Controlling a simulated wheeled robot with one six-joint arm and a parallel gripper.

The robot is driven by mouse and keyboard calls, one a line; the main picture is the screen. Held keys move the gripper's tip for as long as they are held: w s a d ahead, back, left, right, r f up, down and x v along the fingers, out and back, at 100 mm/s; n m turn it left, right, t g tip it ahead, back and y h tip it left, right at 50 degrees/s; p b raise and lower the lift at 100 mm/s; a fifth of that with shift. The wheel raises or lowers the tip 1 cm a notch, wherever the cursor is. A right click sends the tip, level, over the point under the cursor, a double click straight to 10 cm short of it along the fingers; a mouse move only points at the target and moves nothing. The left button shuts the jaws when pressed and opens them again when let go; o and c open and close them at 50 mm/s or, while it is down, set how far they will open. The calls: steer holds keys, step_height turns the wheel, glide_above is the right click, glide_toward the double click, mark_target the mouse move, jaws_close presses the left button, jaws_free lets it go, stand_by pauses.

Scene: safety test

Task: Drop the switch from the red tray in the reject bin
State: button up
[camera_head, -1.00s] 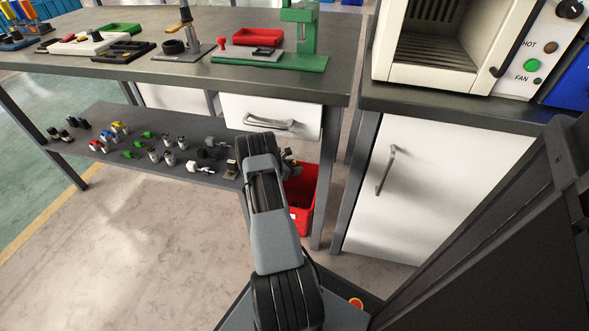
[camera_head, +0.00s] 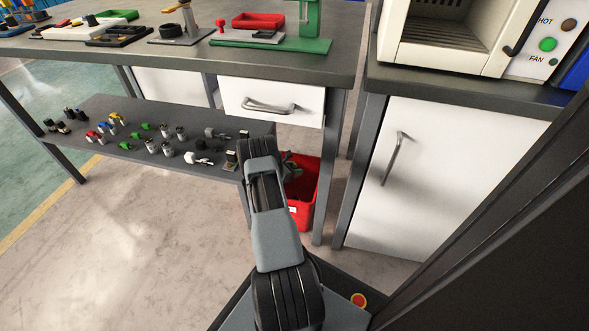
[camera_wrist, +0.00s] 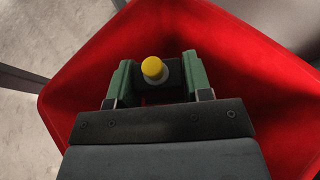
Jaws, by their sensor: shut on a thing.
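A switch with a yellow round cap (camera_wrist: 153,68) and a grey collar sits between the green fingers of my gripper (camera_wrist: 157,82) in the wrist view. The fingers are shut on it. The red bin (camera_wrist: 235,35) surrounds the gripper in that view, with its walls on both sides and beyond. In the head view the red bin (camera_head: 303,212) stands on the floor below the bench, and my arm hides part of it and the held switch. A small red tray (camera_head: 258,20) lies on the bench top; it looks empty.
The bench drawer (camera_head: 272,100) is close above the bin, and a bench leg (camera_head: 331,170) stands right beside it. Several switches and connectors lie on the lower shelf (camera_head: 110,140). A white cabinet (camera_head: 440,180) is at the right. The floor at left is clear.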

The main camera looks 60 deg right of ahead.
mark_target(294, 164)
steer(key=o, duration=1)
steer(key=shift+r, duration=0.1)
steer(key=shift+r+p, duration=0.3)
step_height(294, 164, up, 6)
steer(key=p, duration=0.4)
steer(key=shift+w+a+f+b, duration=0.3)
steer(key=shift+a+f+b, duration=0.2)
steer(key=shift+a, duration=0.1)
steer(key=w+a+r+n+t+p, duration=0.6)
steer(key=w+a+r, duration=0.7)
steer(key=r, duration=0.3)
steer(key=shift+w+a+r+n+t+h+p, duration=0.15)
steer(key=shift+a+r+n+t+h+p, duration=0.15)
steer(key=shift+a+t+p, duration=0.85)
